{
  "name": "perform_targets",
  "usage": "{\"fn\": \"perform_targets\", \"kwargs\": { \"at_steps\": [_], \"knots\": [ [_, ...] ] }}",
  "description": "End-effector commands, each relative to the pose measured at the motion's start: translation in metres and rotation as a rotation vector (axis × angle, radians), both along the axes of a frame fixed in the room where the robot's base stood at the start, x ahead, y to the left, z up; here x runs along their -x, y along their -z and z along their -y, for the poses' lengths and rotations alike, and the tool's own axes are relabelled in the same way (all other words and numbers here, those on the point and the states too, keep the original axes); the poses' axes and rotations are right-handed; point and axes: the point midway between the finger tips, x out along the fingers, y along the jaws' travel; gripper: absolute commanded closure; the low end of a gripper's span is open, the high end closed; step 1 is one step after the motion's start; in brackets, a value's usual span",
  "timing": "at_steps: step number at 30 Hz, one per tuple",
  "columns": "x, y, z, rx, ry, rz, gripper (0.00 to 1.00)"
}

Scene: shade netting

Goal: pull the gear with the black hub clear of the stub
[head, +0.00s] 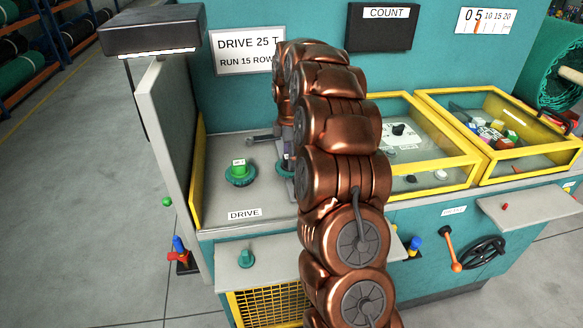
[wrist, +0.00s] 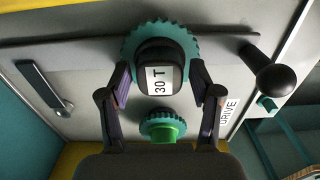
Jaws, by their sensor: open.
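In the wrist view the gear with the black hub (wrist: 135,45) is a teal toothed wheel. Its black hub (wrist: 160,51) carries a white "30 T" label. My gripper (wrist: 160,85) is open, with one finger on each side of the hub and a small gap showing on both sides. Whether the fingertips reach the hub's depth I cannot tell. The stub is hidden behind the hub. In the head view my arm covers most of this gear and my gripper.
A second teal gear with a green hub (head: 240,168) sits to the left on the grey drive deck; it is below the hub in the wrist view (wrist: 162,128). A black knob (wrist: 275,79) stands at right, a lever (wrist: 42,86) at left. Yellow-framed bins (head: 497,150) stand right of my arm.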

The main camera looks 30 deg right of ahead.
Motion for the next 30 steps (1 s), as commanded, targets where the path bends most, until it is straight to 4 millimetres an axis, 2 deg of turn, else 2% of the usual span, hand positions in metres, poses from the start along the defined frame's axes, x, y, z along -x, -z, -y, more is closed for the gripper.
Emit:
{"fn": "perform_targets", "kwargs": {
  "at_steps": [22, 23, 30],
  "knots": [
    [-0.0004, 0.0024, 0.0002, 0.000, 0.000, 0.000, 0.36],
    [-0.0004, 0.0024, 0.0002, 0.000, 0.000, 0.000, 0.38],
    [-0.0002, 0.0024, 0.0002, 0.000, 0.000, 0.000, 0.62]
  ]
}}
